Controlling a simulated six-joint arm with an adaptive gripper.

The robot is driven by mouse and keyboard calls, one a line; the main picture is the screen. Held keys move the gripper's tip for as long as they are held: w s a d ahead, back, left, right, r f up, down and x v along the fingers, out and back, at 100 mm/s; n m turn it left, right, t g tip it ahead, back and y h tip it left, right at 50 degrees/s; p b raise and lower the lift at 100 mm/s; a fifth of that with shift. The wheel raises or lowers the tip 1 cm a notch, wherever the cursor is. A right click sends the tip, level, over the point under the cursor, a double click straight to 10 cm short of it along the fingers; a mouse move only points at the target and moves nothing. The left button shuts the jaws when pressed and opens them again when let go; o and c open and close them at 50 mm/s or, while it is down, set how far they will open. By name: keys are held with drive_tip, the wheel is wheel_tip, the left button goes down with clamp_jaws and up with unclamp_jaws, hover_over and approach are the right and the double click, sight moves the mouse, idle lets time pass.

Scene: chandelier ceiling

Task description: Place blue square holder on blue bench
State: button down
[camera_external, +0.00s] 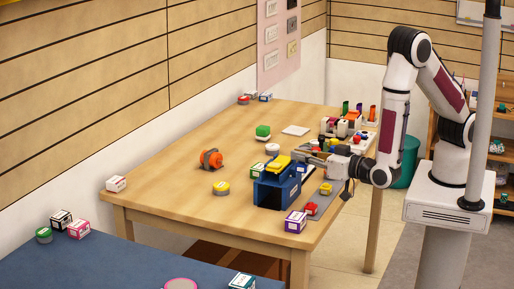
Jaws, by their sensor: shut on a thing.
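The blue square holder (270,194) is a dark blue box with an open, dark front and a small white label. It is at the right side of the wooden table (160,200). A yellow piece (279,163) shows at its top. My gripper (301,159) reaches in from the right and is shut on the holder near its upper right edge. The fingertips are small and partly hidden. I cannot tell whether the holder touches the tabletop. The blue bench (120,262) is the flat blue surface at the lower left, apart from the table.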

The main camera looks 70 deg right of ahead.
drive_tip(key=w+a+r+n+g+y, duration=0.15)
drive_tip(key=a+n+y, duration=0.35)
drive_tip(key=a, duration=0.9)
drive_tip(key=w+a+n+g+y, duration=0.25)
drive_tip(key=a+y, duration=0.45)
drive_tip(key=a, duration=0.6)
drive_tip(key=w+a+n+g+y, duration=0.15)
drive_tip(key=a+n+y, duration=0.35)
drive_tip(key=a, duration=0.9)
drive_tip(key=shift+s+f, duration=0.15)
drive_tip(key=shift+f, duration=1)
drive_tip(key=shift+s+f, duration=0.15)
drive_tip(key=shift+f, duration=1)
drive_tip(key=shift+f, duration=3.15)
drive_tip(key=shift+f, duration=1.85)
drive_tip(key=shift+f, duration=0.15)
